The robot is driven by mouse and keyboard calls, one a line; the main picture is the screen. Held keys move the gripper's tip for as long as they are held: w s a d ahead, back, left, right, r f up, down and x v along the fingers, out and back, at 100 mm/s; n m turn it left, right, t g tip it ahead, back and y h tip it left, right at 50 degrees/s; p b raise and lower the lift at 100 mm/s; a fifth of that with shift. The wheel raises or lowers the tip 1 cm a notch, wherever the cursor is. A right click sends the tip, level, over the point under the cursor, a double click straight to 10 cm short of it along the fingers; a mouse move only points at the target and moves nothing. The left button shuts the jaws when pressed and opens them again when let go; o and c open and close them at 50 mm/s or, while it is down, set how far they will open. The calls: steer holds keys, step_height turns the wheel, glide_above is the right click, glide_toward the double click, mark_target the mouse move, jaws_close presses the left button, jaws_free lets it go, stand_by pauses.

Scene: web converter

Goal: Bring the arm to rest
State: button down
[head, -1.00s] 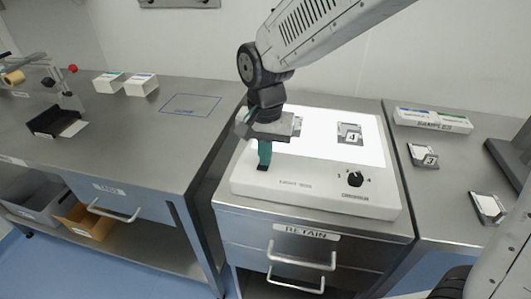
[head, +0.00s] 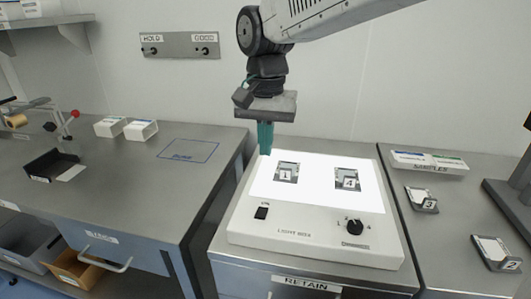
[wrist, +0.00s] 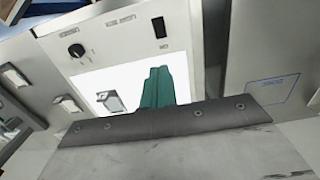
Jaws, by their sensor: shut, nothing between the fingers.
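My gripper (head: 265,140) hangs at the end of my arm with its green fingers pointing down, shut and empty. In the head view it is in front of the back left part of the lit light box (head: 315,232). The wrist view shows the shut fingers (wrist: 157,88) over the bright panel (wrist: 90,85). Sample 1 (head: 287,173) and sample 4 (head: 347,179) lie on the lit panel. In the wrist view the fingers hide part of the panel.
Sample 3 (head: 421,200) and sample 2 (head: 495,253) sit on the right bench, with a samples tray (head: 429,162) behind. A blue outlined area (head: 189,151) on the left bench is empty. A HOLD/GOOD rail (head: 180,46) hangs on the wall.

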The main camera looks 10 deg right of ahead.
stand_by(0.3)
steer(key=s+d+f+n, duration=0.2)
steer(key=s+d, duration=0.8)
steer(key=s, duration=0.1)
steer(key=s+d+f+n+t, duration=0.1)
steer(key=s+d+f+n, duration=0.1)
steer(key=s+d, duration=0.8)
steer(key=shift+s+f, duration=0.15)
steer(key=shift+s, duration=0.4)
steer(key=c, duration=2.1)
jaws_free()
steer(key=shift+s+d+r+t, duration=0.15)
steer(key=shift+d+r+t, duration=0.05)
steer(key=shift+t, duration=0.1)
steer(key=o, duration=0.7)
steer(key=shift+d+r, duration=0.15)
steer(key=shift+d, duration=0.05)
steer(key=shift+d+m, duration=0.15)
steer(key=shift+m, duration=0.15)
